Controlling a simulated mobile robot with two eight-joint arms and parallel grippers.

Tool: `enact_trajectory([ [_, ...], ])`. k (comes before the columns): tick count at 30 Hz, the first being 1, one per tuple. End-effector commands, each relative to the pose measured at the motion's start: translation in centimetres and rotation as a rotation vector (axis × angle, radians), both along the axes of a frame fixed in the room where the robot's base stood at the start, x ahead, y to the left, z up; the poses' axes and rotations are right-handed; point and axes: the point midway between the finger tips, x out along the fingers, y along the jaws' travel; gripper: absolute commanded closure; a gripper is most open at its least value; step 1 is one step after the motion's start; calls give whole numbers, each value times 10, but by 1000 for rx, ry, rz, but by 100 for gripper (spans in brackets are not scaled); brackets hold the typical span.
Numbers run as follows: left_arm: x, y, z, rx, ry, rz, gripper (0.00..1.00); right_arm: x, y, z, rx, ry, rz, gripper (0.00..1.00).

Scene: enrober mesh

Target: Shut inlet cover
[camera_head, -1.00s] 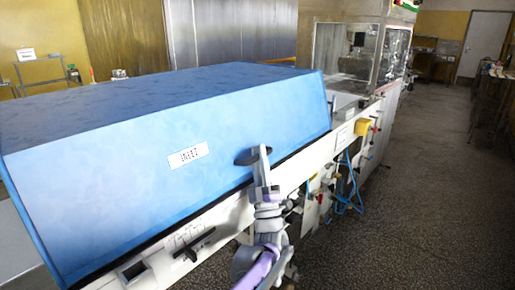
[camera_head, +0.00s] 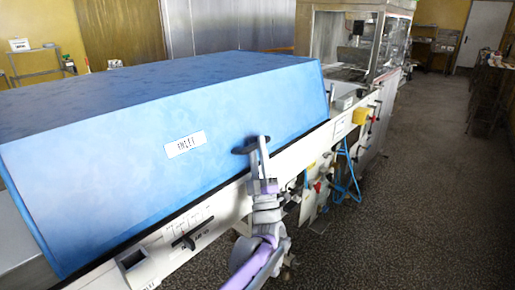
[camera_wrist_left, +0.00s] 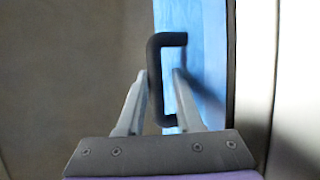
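The inlet cover (camera_head: 110,165) is a large blue hood with a white label on its sloping front. Its lower edge lies close along the white machine frame (camera_head: 330,128). A black handle (camera_head: 240,151) sticks out near its lower front edge. My left gripper (camera_head: 259,145) is at this handle. In the left wrist view, the handle (camera_wrist_left: 154,85) is a black C-shaped bar between the fingers of my left gripper (camera_wrist_left: 161,75). One finger is outside the bar and the other is between bar and cover, with a visible gap. My right gripper is not seen.
A control panel with a black knob (camera_head: 189,242) sits below the cover. A clear-walled machine section (camera_head: 345,45) stands beyond it. Blue hoses (camera_head: 350,175) hang along the machine's side. The speckled floor (camera_head: 430,190) at the right is open.

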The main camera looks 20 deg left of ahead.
Motion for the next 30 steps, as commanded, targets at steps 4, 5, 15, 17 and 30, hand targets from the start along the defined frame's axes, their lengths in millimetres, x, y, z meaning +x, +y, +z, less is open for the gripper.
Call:
enact_trajectory([
  [4, -11, -7, -14, -1, -1, -2, 66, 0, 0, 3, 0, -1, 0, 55],
  [5, -14, -9, -18, 0, -1, -2, 66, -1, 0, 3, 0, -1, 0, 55],
  [15, -49, -29, -69, -2, 1, -2, 66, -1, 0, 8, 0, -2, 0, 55],
  [17, -53, -31, -74, -2, 1, -2, 66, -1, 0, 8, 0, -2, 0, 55],
  [30, -58, -34, -81, 0, 1, 0, 66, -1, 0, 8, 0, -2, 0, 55],
])
